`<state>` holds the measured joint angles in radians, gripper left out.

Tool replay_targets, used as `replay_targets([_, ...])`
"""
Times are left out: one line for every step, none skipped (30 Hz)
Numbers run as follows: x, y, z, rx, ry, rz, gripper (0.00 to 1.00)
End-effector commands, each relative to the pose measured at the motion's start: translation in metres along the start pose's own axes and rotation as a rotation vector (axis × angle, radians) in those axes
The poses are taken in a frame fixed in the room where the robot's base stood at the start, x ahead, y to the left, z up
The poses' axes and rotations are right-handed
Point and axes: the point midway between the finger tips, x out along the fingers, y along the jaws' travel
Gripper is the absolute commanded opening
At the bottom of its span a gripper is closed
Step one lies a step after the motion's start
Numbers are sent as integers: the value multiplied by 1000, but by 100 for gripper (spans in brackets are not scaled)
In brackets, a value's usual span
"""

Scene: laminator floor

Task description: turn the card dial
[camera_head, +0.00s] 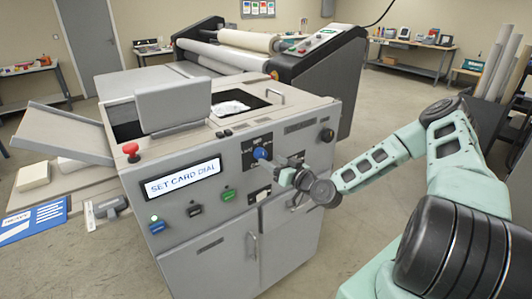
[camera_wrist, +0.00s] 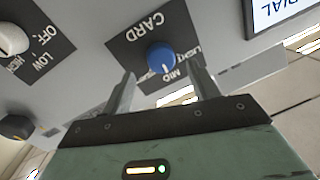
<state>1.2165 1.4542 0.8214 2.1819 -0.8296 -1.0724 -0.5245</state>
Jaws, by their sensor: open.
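The card dial (camera_head: 261,154) is a blue knob on a dark plate on the machine's front panel. In the wrist view the blue knob (camera_wrist: 161,58) sits under the label "CARD", with "MID" and another partly hidden word near it. My gripper (camera_wrist: 162,88) is open, its two fingers below and to either side of the knob, with nothing between them. I cannot tell whether a finger touches the plate. In the head view my gripper (camera_head: 284,172) is just right of and below the dial. The display (camera_head: 183,180) reads "SET CARD DIAL".
A white knob (camera_wrist: 14,40) with "OFF", "LOW" and "HIGH" labels is beside the card plate. A red mushroom button (camera_head: 131,150) stands on the machine's left corner. Several small buttons and a cabinet door handle (camera_head: 252,246) are below the panel. The floor at right is open.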

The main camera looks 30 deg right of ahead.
Motion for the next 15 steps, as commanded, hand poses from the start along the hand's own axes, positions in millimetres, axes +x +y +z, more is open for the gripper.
replay_targets([9,-2,-3,0,0,-1,60])
replay_targets([14,-2,-2,1,0,-1,60])
replay_targets([20,-2,-2,1,0,-1,60])
replay_targets([24,-1,-2,0,1,-1,60])
replay_targets([27,-1,-2,0,1,-1,60])
replay_targets([31,-1,-2,0,0,-1,60])
replay_targets([33,-1,-1,0,-1,-1,60])
replay_targets([36,-1,-1,0,-1,-1,60])
replay_targets([38,-1,0,0,-1,-1,60])
replay_targets([39,-1,0,0,-1,-1,60])
replay_targets([40,0,0,0,-1,-1,60])
replay_targets([41,0,0,0,-1,0,60])
replay_targets([41,0,0,0,-1,0,60])
replay_targets([42,0,0,-1,-1,0,60])
replay_targets([42,0,0,0,-1,0,60])
